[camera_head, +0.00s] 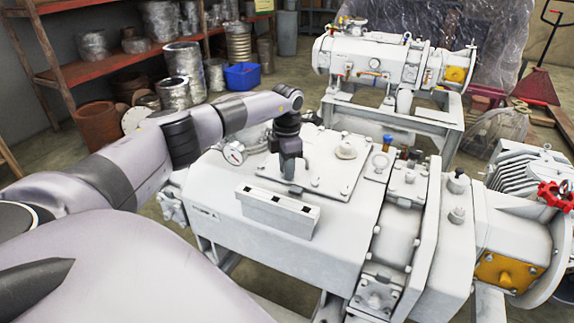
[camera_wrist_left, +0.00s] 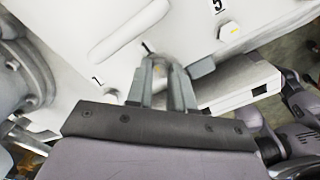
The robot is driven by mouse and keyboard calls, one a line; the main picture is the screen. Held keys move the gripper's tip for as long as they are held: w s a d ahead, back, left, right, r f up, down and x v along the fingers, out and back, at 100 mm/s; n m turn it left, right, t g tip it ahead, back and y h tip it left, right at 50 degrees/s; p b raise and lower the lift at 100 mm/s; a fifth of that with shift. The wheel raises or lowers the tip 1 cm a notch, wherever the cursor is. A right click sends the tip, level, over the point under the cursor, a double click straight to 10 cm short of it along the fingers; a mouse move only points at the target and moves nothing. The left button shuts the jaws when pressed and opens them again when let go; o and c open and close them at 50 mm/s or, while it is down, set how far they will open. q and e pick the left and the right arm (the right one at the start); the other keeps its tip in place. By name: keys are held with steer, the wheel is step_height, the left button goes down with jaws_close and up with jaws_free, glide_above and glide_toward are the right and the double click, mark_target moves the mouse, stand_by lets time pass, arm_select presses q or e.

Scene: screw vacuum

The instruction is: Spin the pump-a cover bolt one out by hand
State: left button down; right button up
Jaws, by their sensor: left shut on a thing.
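The near grey pump (camera_head: 225,222) carries a flat square cover plate (camera_head: 330,180) with a round fitting on top and several bolts around its edge. My left gripper (camera_head: 288,176) points down at the plate's near left corner. It is shut on a small bolt head, the cover bolt (camera_wrist_left: 158,69), which shows between the two fingertips (camera_wrist_left: 160,78) in the left wrist view. A mark like a 1 stands beside this bolt on the plate (camera_wrist_left: 190,25). How far the bolt is out of the plate is hidden by the fingers. My right gripper is not in view.
A white block with black squares (camera_head: 277,212) sits on the pump just in front of the gripper. A dial gauge (camera_head: 234,153) stands to its left. A second pump (camera_head: 378,62) stands behind. Shelves with metal parts (camera_head: 80,70) and a blue bin (camera_head: 242,76) are at back left.

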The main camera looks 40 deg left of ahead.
arm_select(q)
steer(key=n, duration=0.7)
steer(key=shift+f, duration=0.1)
steer(key=n, duration=0.6)
steer(key=shift+s+n, duration=0.1)
steer(key=shift+n, duration=0.3)
steer(key=n, duration=0.6)
steer(key=shift+f, duration=0.1)
steer(key=n, duration=0.6)
steer(key=shift+d+n, duration=0.1)
steer(key=shift+n, duration=0.2)
steer(key=c, duration=1)
jaws_free()
